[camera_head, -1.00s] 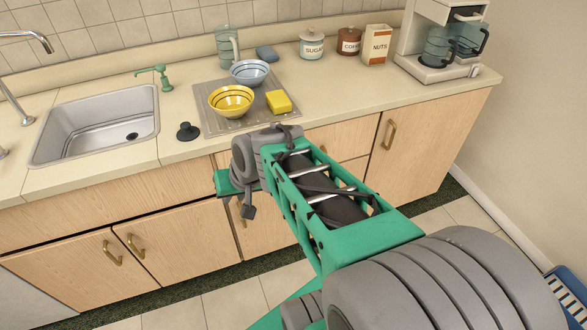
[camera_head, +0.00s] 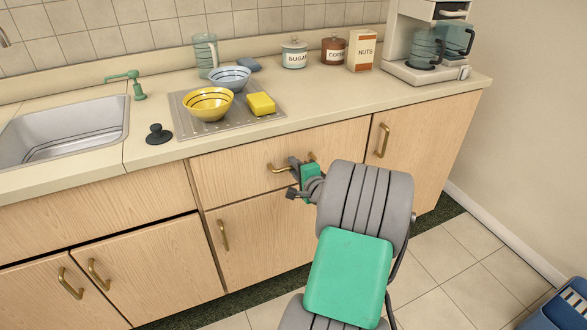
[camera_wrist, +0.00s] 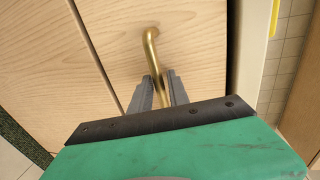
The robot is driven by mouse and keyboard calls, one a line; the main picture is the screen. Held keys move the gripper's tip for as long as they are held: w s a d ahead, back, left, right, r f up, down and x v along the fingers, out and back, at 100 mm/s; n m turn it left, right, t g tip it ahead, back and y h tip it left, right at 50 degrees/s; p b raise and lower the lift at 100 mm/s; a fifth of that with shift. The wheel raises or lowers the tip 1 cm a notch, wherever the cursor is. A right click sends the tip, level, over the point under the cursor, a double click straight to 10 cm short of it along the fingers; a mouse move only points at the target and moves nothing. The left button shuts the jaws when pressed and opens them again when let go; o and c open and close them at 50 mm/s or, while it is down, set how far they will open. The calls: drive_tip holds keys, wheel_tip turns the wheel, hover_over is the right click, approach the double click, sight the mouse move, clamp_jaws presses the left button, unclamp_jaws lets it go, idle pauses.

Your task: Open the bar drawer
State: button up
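The wood-fronted bar drawer (camera_head: 235,165) is under the counter and its front looks flush with the cabinet. Its brass handle (camera_head: 280,168) is partly hidden by my gripper (camera_head: 294,177) in the head view. In the wrist view the handle (camera_wrist: 151,45) runs down between the two grey fingers of my gripper (camera_wrist: 159,82). The fingers lie close on either side of the bar and look shut on it. The drawer front (camera_wrist: 195,35) fills much of that view.
A cabinet door (camera_head: 250,240) is below the drawer and another door (camera_head: 425,150) is to its right. The counter (camera_head: 330,112) holds a yellow bowl (camera_head: 208,104), a sponge (camera_head: 261,104) and a coffee maker (camera_head: 430,45). A blue crate (camera_head: 560,310) stands at lower right.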

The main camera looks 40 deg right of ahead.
drive_tip(key=shift+w, duration=0.25)
drive_tip(key=shift+c, duration=0.4)
clamp_jaws()
drive_tip(key=shift+r, duration=0.1)
idle(0.8)
